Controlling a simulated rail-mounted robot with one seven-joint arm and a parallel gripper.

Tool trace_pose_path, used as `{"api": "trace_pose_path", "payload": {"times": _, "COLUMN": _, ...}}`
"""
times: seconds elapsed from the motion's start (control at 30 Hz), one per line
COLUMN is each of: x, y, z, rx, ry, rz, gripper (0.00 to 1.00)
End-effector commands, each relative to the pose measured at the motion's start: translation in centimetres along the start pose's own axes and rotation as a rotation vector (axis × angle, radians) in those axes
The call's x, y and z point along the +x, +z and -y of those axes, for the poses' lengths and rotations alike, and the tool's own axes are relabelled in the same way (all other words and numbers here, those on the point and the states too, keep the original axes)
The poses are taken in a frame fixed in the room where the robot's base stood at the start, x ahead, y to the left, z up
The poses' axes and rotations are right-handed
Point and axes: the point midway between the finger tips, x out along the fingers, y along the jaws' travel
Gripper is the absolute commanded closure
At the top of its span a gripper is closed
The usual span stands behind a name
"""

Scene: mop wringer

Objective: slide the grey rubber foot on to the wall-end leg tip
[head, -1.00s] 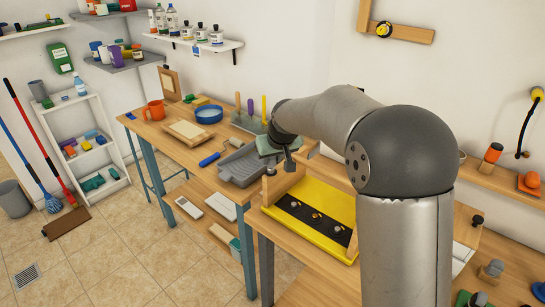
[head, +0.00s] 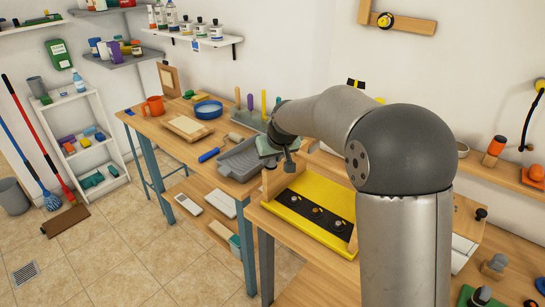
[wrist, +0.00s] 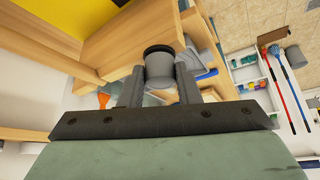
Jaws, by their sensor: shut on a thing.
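My gripper (wrist: 159,88) is shut on the grey rubber foot (wrist: 159,72), a short grey cylinder with a dark band at its far end. In the head view my gripper (head: 289,165) hangs just beyond the left end of the yellow wringer (head: 310,216), and the foot is too small to make out there. In the wrist view the foot's dark end lies over a wooden block (wrist: 125,42). I cannot tell whether it touches the block. The wall-end leg tip cannot be made out in either view.
The wringer stands between wooden end pieces on a wooden bench. A grey tray (head: 250,158), a blue bowl (head: 208,109) and an orange mug (head: 154,107) stand on the table to the left. My arm hides much of the bench's right side.

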Motion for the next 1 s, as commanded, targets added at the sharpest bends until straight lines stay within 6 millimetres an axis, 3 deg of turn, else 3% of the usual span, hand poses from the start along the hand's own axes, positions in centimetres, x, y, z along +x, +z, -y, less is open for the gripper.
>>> {"api": "trace_pose_path", "payload": {"times": 0.87, "x": 0.32, "y": 0.20, "z": 0.00, "rx": 0.000, "ry": 0.000, "rz": 0.001, "gripper": 0.92}}
{"api": "trace_pose_path", "payload": {"times": 0.9, "x": 0.29, "y": 0.18, "z": 0.00, "rx": 0.000, "ry": 0.000, "rz": 0.000, "gripper": 0.62}}
{"api": "trace_pose_path", "payload": {"times": 0.97, "x": 0.28, "y": 0.17, "z": 0.00, "rx": 0.000, "ry": 0.000, "rz": 0.000, "gripper": 0.45}}
{"api": "trace_pose_path", "payload": {"times": 1.0, "x": 0.28, "y": 0.17, "z": 0.00, "rx": 0.000, "ry": 0.000, "rz": 0.000, "gripper": 0.45}}
